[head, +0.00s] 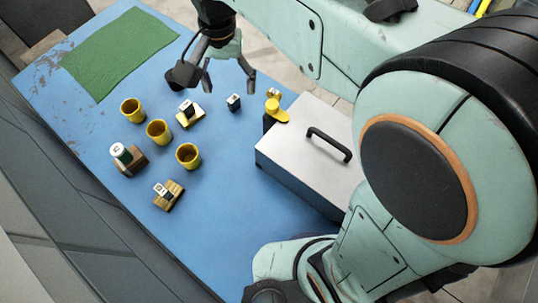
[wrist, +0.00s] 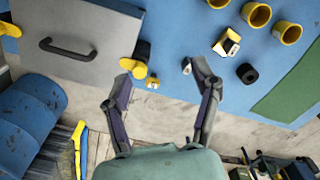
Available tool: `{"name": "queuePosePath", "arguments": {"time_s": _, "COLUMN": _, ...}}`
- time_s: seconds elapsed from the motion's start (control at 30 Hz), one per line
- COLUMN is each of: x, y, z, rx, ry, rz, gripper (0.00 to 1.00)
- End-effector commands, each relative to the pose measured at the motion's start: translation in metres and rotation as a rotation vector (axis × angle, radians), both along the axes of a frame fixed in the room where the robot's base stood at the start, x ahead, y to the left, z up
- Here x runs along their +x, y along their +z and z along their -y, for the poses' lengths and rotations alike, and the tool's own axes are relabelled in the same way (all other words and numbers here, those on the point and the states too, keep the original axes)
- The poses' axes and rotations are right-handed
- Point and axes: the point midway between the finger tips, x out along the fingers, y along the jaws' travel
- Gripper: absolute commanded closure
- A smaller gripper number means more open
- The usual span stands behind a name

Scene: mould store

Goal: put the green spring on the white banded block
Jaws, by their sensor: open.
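A small green piece (head: 124,157) with a white tagged top stands on a brown block at the left of the table in the head view. It looks like the green spring, but its coils are too small to make out. A tan block (head: 174,196) with a pale band and a white tag lies nearer the front edge. I cannot tell for sure whether it is the white banded block. My gripper (head: 229,84) is open and empty above the far side of the table, well apart from both. Its two spread fingers also show in the wrist view (wrist: 163,68).
Several yellow cups (head: 158,132) stand mid-table. A yellow piece with a tagged part (head: 187,113), a small black block (head: 234,102) and a yellow-topped black piece (head: 277,114) lie nearer my gripper. A silver case (head: 290,145) stands right. A green mat (head: 118,50) lies far left.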

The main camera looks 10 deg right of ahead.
Motion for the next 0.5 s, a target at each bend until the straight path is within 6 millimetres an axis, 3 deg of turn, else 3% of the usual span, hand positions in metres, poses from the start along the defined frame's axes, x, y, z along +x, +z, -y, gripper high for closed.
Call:
{"name": "queuePosePath", "arguments": {"time_s": 0.03, "x": -0.026, "y": 0.003, "z": 0.032, "rx": 0.008, "ry": 0.030, "rz": 0.005, "gripper": 0.38}}
{"name": "queuePosePath", "arguments": {"time_s": 0.1, "x": -0.064, "y": -0.003, "z": 0.064, "rx": 0.018, "ry": 0.095, "rz": 0.003, "gripper": 0.38}}
{"name": "queuePosePath", "arguments": {"time_s": 0.2, "x": -0.111, "y": -0.017, "z": 0.091, "rx": 0.034, "ry": 0.175, "rz": 0.005, "gripper": 0.38}}
{"name": "queuePosePath", "arguments": {"time_s": 0.33, "x": -0.150, "y": -0.035, "z": 0.104, "rx": 0.050, "ry": 0.244, "rz": 0.008, "gripper": 0.38}}
{"name": "queuePosePath", "arguments": {"time_s": 0.5, "x": -0.165, "y": -0.044, "z": 0.107, "rx": 0.057, "ry": 0.277, "rz": 0.008, "gripper": 0.38}}
